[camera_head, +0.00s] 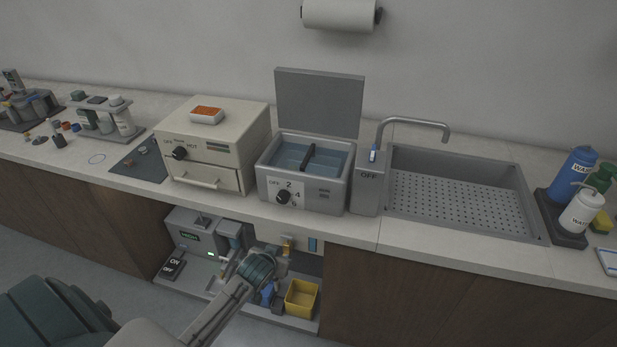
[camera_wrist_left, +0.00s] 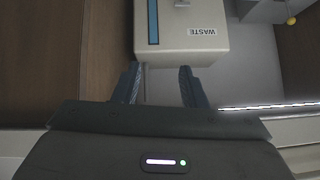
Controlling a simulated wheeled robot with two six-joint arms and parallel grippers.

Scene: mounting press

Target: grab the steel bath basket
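The water bath (camera_head: 340,190) stands on the counter with its grey lid (camera_head: 320,103) raised and blue water inside. A dark bar (camera_head: 308,157) runs across the opening from back to front; I cannot tell whether it is the handle of the steel bath basket. No basket body shows clearly. My left arm reaches in low, in front of the shelf under the counter, well below the bath. In the left wrist view my left gripper (camera_wrist_left: 160,86) has its fingers apart with nothing held, close to a white box marked WASTE (camera_wrist_left: 185,30). My right gripper is not in view.
A cream oven (camera_head: 213,148) with an orange-topped dish (camera_head: 207,115) stands left of the bath. A grey tap post (camera_head: 367,185) and a perforated sink (camera_head: 460,200) are on its right. A yellow bin (camera_head: 301,298) sits on the lower shelf. The counter overhangs my left gripper.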

